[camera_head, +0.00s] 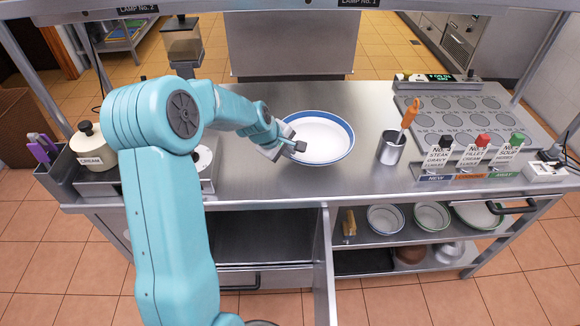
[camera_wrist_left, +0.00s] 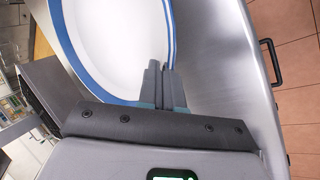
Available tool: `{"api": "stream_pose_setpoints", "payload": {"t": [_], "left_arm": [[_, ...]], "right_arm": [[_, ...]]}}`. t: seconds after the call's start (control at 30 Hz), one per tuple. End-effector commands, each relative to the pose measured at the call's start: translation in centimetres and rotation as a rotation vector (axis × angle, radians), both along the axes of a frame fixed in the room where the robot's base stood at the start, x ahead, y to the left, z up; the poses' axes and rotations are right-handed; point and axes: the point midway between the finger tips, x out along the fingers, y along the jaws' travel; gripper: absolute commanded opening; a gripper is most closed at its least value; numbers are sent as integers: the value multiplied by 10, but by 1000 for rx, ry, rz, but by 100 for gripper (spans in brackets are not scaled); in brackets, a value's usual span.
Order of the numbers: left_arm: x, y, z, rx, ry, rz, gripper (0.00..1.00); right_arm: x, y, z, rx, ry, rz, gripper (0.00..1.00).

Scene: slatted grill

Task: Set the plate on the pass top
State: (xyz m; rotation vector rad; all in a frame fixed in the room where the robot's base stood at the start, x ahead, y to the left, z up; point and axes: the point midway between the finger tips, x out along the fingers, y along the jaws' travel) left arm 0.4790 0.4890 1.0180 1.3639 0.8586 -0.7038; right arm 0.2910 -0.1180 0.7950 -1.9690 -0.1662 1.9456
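The plate (camera_head: 322,138) is white with a blue rim and is level, over the middle of the steel pass top (camera_head: 290,184). I cannot tell whether its underside touches the steel. My left gripper (camera_head: 296,147) is at the plate's left rim. In the left wrist view the two grey fingers (camera_wrist_left: 162,85) are close together at the rim of the plate (camera_wrist_left: 115,40), shut on it; the fingers hide that part of the rim. My right gripper is not in view.
A steel pot with an orange-handled tool (camera_head: 392,148) stands right of the plate. Labelled bottles (camera_head: 480,150) and a tray with round marks (camera_head: 465,115) are further right. A cream container (camera_head: 90,145) is at the left. Below, an open cabinet door (camera_head: 324,265) and a shelf with bowls (camera_head: 385,219).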

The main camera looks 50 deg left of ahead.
Motion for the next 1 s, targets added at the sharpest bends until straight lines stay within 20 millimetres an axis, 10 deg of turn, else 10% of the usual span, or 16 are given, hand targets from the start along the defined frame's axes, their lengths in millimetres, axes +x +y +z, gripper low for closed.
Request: {"api": "stream_pose_setpoints", "payload": {"t": [0.5, 0.87, 1.0], "left_arm": [[4, -2, -69, 3, -3, 0, 0], [4, -2, -72, 4, -5, 1, 0], [3, -2, -73, 2, -2, 0, 30]], "right_arm": [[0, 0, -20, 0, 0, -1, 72], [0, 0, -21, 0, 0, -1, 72], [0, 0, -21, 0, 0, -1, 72]]}}
